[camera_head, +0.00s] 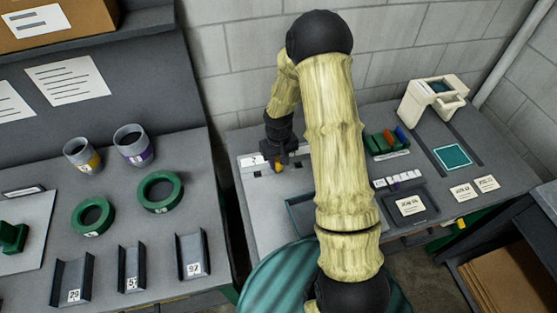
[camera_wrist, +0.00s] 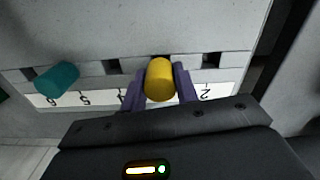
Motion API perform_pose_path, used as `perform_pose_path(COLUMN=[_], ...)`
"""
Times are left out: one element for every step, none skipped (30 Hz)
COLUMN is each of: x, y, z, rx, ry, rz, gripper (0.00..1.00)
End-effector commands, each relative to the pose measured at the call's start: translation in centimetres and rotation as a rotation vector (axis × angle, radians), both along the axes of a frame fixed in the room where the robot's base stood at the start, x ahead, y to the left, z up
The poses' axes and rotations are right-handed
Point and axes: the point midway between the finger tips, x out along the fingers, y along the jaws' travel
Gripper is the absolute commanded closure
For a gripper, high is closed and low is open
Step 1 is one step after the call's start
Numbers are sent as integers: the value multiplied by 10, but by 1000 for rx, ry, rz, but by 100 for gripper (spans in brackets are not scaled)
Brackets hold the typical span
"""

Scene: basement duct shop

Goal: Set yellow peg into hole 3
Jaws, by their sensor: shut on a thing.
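The yellow peg (camera_wrist: 160,80) is held between the two purple fingers of my gripper (camera_wrist: 160,88) in the wrist view. It also shows small under my gripper (camera_head: 281,155) in the head view (camera_head: 278,167). The peg stands at a row of square holes in a grey board (camera_wrist: 150,28); a dark edge shows just behind it. I cannot tell how deep it sits. Open holes show left (camera_wrist: 111,67) and right (camera_wrist: 211,60) of it. The white number strip (camera_wrist: 215,91) shows an inverted 2 at right; my gripper hides the number at the peg.
A teal peg (camera_wrist: 57,78) stands in the same row, further left in the wrist view. In the head view, a tray with green, red and blue pieces (camera_head: 388,141) and a cream machine (camera_head: 432,98) stand right of my arm. Green rings (camera_head: 161,191) lie on the left bench.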

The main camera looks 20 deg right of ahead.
Motion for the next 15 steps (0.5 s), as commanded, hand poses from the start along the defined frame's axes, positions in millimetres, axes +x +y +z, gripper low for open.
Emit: perform_pose_path(x=[0, 0, 0, 0, 0, 0, 0, 0, 0, 0, 0, 0, 0, 0, 0], y=[0, 0, 0, 0, 0, 0, 0, 0, 0, 0, 0, 0, 1, 1, 1], z=[-2, -3, -4, -5, -5, -6, -7, -8, -9, -9, -10, -11, -12, -13, -14], rx=[0, 0, 0, 0, 0, 0, 0, 0, 0, 0, 0, 0, 0, 0, 0], ry=[0, 0, 0, 0, 0, 0, 0, -1, -1, -1, -1, -1, -1, -1, -1], rz=[0, 0, 0, 0, 0, 0, 0, 0, 0, 0, 0, 0, 1, 2, 2], gripper=[93, 93, 93, 93, 93, 93, 93, 93, 93, 93, 93, 93, 93, 93, 93])
